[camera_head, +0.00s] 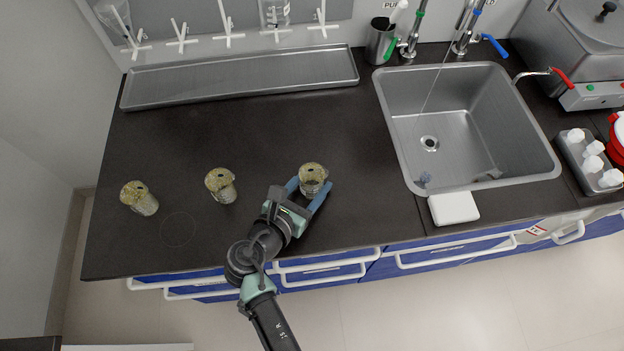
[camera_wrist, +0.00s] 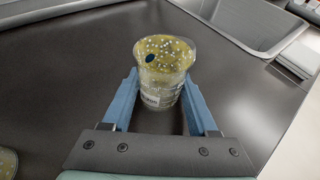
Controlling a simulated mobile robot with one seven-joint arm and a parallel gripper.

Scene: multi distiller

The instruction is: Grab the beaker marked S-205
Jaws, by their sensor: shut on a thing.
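Three glass beakers with speckled yellow-brown tops stand in a row on the dark counter (camera_head: 270,125). The right beaker (camera_head: 312,173) is between the blue fingers of my gripper (camera_head: 308,190), which is shut on it. In the wrist view this beaker (camera_wrist: 163,72) stands upright between the fingertips (camera_wrist: 163,92), with a dark blue spot on its top and a pale label low on its side. The label's text is too small to read. The middle beaker (camera_head: 221,185) and the left beaker (camera_head: 140,198) stand apart to the left. No S-205 mark is legible.
A steel sink (camera_head: 465,130) is right of the held beaker, with a white block (camera_head: 453,207) at its front edge. A long metal tray (camera_head: 240,82) lies along the back. The counter between tray and beakers is clear. Bottles in a grey holder (camera_head: 592,160) stand far right.

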